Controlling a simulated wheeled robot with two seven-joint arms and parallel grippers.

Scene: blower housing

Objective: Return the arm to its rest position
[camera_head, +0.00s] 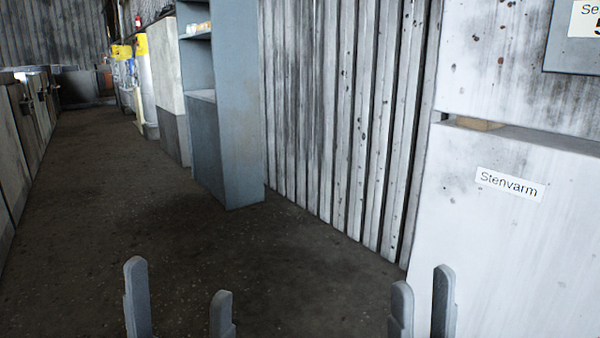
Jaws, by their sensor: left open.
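My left gripper (179,300) shows at the bottom of the head view, left of centre. Its two grey fingers point up and stand well apart, with nothing between them. My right gripper (423,302) shows at the bottom right. Its two fingers are closer together, with a narrow gap and nothing seen between them. The arms behind both grippers are below the picture edge and hidden.
A white cabinet labelled "Stenvarm" (500,250) stands close at the right. A corrugated metal wall (340,120) and a blue-grey shelf unit (235,110) line the right side. The dark floor (120,200) is clear down the aisle. Grey panels (22,125) line the left.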

